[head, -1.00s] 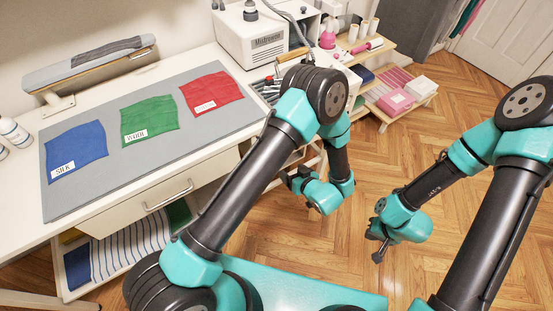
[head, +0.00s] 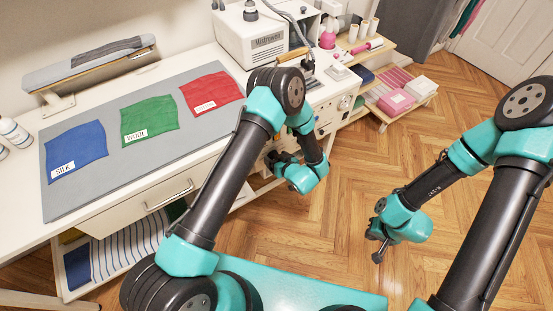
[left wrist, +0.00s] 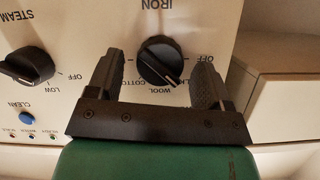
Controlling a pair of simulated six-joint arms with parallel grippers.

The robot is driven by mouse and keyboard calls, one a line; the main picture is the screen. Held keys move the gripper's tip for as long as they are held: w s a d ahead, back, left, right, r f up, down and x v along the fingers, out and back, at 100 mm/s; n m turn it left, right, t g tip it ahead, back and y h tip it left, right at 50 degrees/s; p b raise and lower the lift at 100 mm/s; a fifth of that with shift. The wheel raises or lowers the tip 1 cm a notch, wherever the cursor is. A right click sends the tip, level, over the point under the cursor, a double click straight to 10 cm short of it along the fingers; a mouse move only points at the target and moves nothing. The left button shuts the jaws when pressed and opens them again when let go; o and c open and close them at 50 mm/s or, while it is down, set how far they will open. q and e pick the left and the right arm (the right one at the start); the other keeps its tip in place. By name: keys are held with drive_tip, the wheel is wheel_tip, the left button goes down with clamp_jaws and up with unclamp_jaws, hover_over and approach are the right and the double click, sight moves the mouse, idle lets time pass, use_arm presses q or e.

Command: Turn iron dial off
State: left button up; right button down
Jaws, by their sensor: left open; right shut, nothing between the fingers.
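The iron dial (left wrist: 158,60) is a black knob on a cream panel in the left wrist view, under the upside-down word IRON. OFF, WOOL and COTTON show around it; one label is partly hidden by a finger. Its pointer seems to face down and right, near WOOL, not OFF. My left gripper (left wrist: 160,72) is open, with one finger on each side of the dial; contact is not clear. In the head view my left gripper (head: 273,158) is at the front of the ironing station (head: 325,118). My right gripper (head: 379,247) is shut and empty above the floor.
A black steam dial (left wrist: 28,64) and a blue clean button (left wrist: 26,117) are left of the iron dial. A white boiler (head: 250,38) stands on the table. Blue, green and red cloths lie on a grey mat (head: 90,195). Floor around my right arm is clear.

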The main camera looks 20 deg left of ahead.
use_arm(q)
drive_tip(key=c, duration=0.9)
drive_tip(key=shift+s, duration=0.1)
drive_tip(key=shift+s+a+f+n+t+h, duration=0.1)
drive_tip(key=shift+n+t+h, duration=0.65)
drive_tip(key=shift+n, duration=0.8)
drive_tip(key=shift+s+a+f+n+t+h, duration=0.1)
drive_tip(key=shift+n+t+h, duration=0.35)
drive_tip(key=shift+n+t, duration=0.8)
drive_tip(key=shift+n, duration=0.4)
